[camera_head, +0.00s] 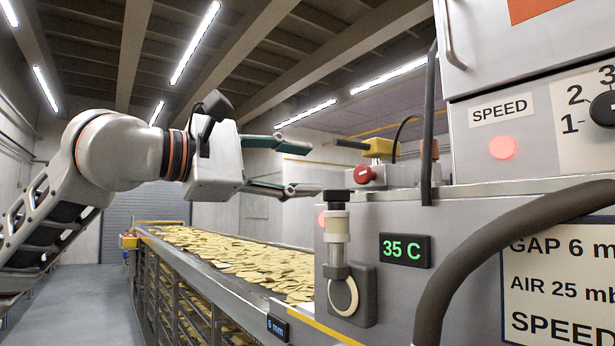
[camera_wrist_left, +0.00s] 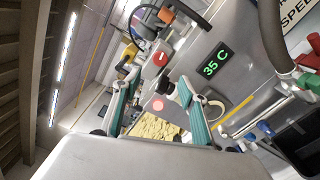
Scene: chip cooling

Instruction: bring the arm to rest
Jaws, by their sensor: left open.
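My left gripper (camera_head: 312,168) is open and empty in the head view, its two green-padded fingers spread and pointing right. It is raised above the conveyor and left of the grey machine (camera_head: 390,275). In the left wrist view my left gripper (camera_wrist_left: 157,80) shows both fingers apart with nothing held between them. Beyond them are the red knob (camera_wrist_left: 159,59) and the green 35 C display (camera_wrist_left: 215,62). The arm is raised at the left of the head view. My right gripper is not in view.
A conveyor (camera_head: 240,285) carrying many chips runs back below the gripper. A valve-like fitting (camera_head: 337,240) stands on the machine front near the display (camera_head: 405,250). A thick dark hose (camera_head: 490,240) curves across the right. The aisle floor (camera_head: 80,300) at left is clear.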

